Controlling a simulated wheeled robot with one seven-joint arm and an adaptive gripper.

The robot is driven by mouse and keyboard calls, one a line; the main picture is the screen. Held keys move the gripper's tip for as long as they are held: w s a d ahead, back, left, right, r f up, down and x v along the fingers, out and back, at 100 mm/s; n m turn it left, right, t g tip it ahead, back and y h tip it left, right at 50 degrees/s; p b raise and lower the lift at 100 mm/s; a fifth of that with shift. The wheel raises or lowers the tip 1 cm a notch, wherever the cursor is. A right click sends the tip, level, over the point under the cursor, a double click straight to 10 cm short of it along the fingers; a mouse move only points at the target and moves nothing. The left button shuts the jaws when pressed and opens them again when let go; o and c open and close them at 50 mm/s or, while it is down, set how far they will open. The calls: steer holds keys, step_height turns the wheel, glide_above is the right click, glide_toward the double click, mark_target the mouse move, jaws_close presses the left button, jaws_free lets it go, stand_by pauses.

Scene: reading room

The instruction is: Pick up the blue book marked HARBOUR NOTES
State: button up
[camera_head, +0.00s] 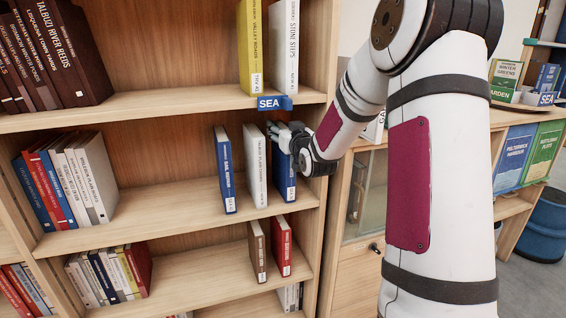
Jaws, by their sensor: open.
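Two blue books stand upright on the middle shelf (180,200) under the blue SEA label (271,103). The right blue book (290,187) has its upper part hidden by my gripper, and I cannot read its title. The left blue book (226,172) has a white title too small to read surely. A white book (256,166) stands between them, with gaps on both sides. My gripper (280,132) is open at the top of the right blue book, reaching in from the right. Whether it touches the book I cannot tell.
A yellow book (253,45) and a white book (285,45) stand on the shelf above. Leaning books (68,180) fill the middle shelf's left end. A brown book (257,250) and a red book (282,245) stand below. The shelf's right side panel (323,220) is close to my gripper.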

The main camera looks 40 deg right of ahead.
jaws_close()
steer(key=shift+r, duration=0.1)
